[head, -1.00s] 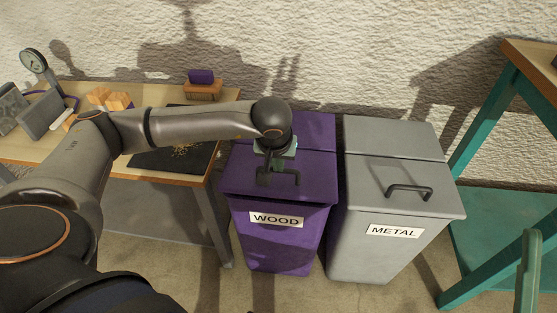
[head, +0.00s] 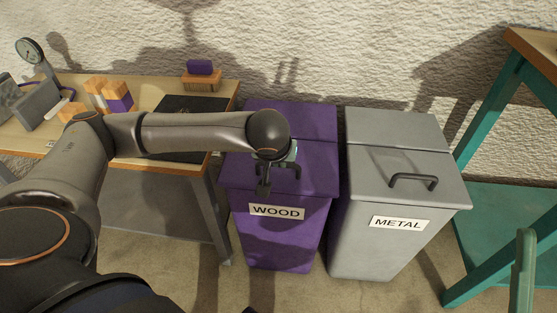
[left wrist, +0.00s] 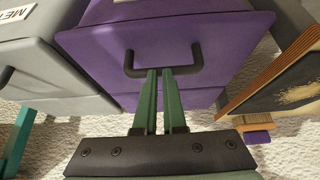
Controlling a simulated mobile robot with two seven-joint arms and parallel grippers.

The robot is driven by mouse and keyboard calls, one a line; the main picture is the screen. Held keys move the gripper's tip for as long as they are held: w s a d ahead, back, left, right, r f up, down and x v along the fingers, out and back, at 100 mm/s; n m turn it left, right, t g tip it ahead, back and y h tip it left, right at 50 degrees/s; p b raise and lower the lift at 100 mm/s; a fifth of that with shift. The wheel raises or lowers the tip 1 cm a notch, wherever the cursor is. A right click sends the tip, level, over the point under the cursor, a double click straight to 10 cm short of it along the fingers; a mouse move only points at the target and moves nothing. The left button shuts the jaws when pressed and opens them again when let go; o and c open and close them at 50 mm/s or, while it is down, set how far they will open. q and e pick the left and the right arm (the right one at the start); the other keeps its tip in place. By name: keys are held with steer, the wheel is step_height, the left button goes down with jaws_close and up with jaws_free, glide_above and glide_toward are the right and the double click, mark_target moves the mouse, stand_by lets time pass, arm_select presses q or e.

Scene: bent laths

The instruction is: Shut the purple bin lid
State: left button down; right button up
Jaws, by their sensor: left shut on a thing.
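The purple bin (head: 275,243) with the WOOD label stands in the middle of the head view. Its lid (head: 318,165) lies down over the bin's top, with no clear gap at the front edge. My left gripper (head: 264,186) is over the front of the lid and shut on its dark handle (head: 298,172), partly hidden by my wrist. In the left wrist view the two green fingers (left wrist: 160,72) meet at the bar of the handle (left wrist: 198,60), with the purple lid (left wrist: 225,40) beyond.
A grey bin (head: 375,245) labelled METAL stands close on the right. A workbench (head: 220,100) with blocks and a dark mat (head: 190,103) is on the left. A teal-legged table (head: 490,165) stands at the far right. Some floor shows in front of the bins.

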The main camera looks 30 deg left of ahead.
arm_select(q)
steer(key=shift+s+f+g, duration=0.15)
steer(key=shift+s+f, duration=0.1)
steer(key=shift+f, duration=0.25)
steer(key=shift+s+f+g, duration=0.15)
steer(key=shift+s+f, duration=0.05)
steer(key=shift+f, duration=0.3)
arm_select(e)
steer(key=shift+f, duration=0.15)
arm_select(q)
step_height(320, 180, up, 6)
steer(key=w+r+p, duration=0.1)
steer(key=w+p, duration=0.1)
steer(key=p, duration=0.2)
steer(key=s+d+f, duration=0.2)
steer(key=s+d, duration=0.2)
steer(key=s, duration=0.5)
steer(key=shift+s+f, duration=0.2)
steer(key=shift+f, duration=0.1)
arm_select(e)
steer(key=r, duration=0.3)
steer(key=shift+s+d+r+n, duration=0.25)
steer(key=shift+n, duration=0.05)
